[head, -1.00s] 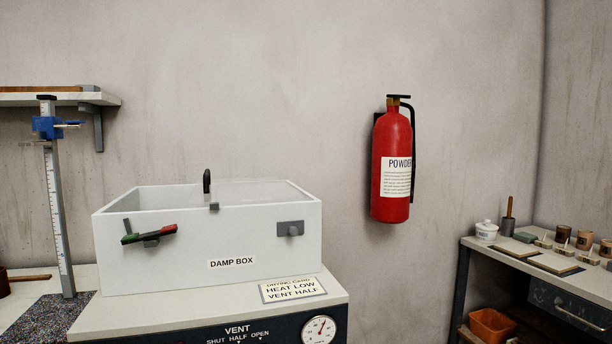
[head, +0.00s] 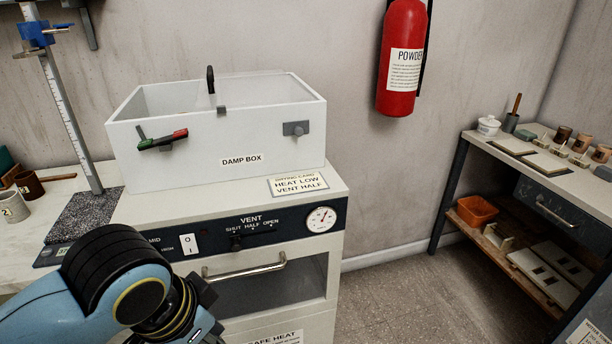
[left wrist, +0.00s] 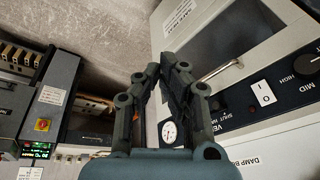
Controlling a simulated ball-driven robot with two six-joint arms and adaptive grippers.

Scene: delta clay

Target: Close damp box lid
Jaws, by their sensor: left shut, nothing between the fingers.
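The damp box (head: 180,166) is a white, open-looking bin standing on top of the cabinet. A clear lid panel (head: 268,88) covers the right part of its top; the left part looks open. A black upright handle (head: 210,80) stands at the panel's left edge. A red and green lever (head: 163,141) and a grey latch plate (head: 296,128) are on the front wall. My left gripper (left wrist: 163,66) is shut and empty, low in front of the cabinet and well apart from the box. A piece of the box's labelled front (left wrist: 245,162) shows in the left wrist view. My right gripper is out of view.
The cabinet (head: 235,215) has a vent panel, a dial (head: 321,219) and an oven-like door with a bar handle (head: 244,267). A height gauge (head: 66,105) stands left of the box. A red extinguisher (head: 402,62) hangs on the wall. A shelf table (head: 560,170) is at right; floor between is clear.

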